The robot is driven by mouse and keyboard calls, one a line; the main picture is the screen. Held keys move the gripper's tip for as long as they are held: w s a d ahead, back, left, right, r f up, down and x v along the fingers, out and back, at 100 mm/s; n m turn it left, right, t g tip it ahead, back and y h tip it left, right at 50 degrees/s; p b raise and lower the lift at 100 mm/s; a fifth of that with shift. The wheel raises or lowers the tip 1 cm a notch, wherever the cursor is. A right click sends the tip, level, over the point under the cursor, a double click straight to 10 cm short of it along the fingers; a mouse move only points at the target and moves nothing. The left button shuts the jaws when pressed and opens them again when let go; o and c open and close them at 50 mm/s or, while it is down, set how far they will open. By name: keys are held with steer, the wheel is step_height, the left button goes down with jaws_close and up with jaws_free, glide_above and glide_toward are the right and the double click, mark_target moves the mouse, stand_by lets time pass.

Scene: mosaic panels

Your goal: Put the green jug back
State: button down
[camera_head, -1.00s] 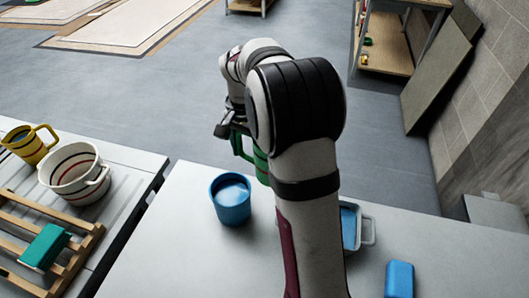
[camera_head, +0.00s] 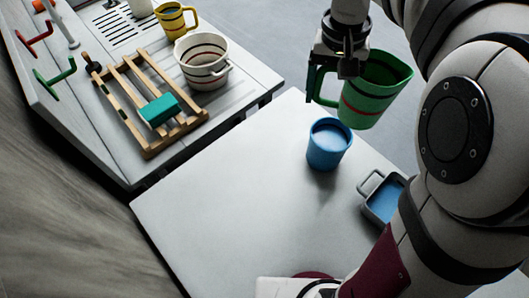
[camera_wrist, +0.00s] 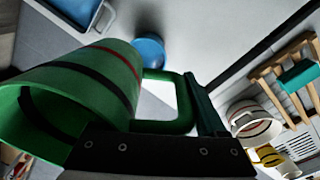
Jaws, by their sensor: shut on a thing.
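The green jug (camera_head: 372,92) has a red stripe and a dark stripe. It is held up in the air, tilted, above the far edge of the white table (camera_head: 230,205). My gripper (camera_head: 318,84) is shut on the jug's handle, at its left side. In the wrist view the jug (camera_wrist: 75,95) fills the left, its open mouth toward the lower left, and the handle runs to my gripper (camera_wrist: 195,115). The exact grip on the handle is partly hidden.
A blue cup (camera_head: 328,148) stands on the table below the jug, near a grey tray with blue contents (camera_head: 372,188). A counter on the left holds a striped white pot (camera_head: 203,65), a yellow mug (camera_head: 174,20) and a wooden rack (camera_head: 145,98) with a teal block (camera_head: 160,109).

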steer(key=w+a+f+m, duration=0.4)
steer(key=a+f+m, duration=0.4)
steer(key=a+f, duration=0.8)
steer(key=f, duration=0.5)
steer(key=a+f, duration=0.1)
steer(key=f, duration=0.2)
steer(key=shift+w+f, duration=0.1)
steer(key=shift+f, duration=0.2)
steer(key=shift+f, duration=0.1)
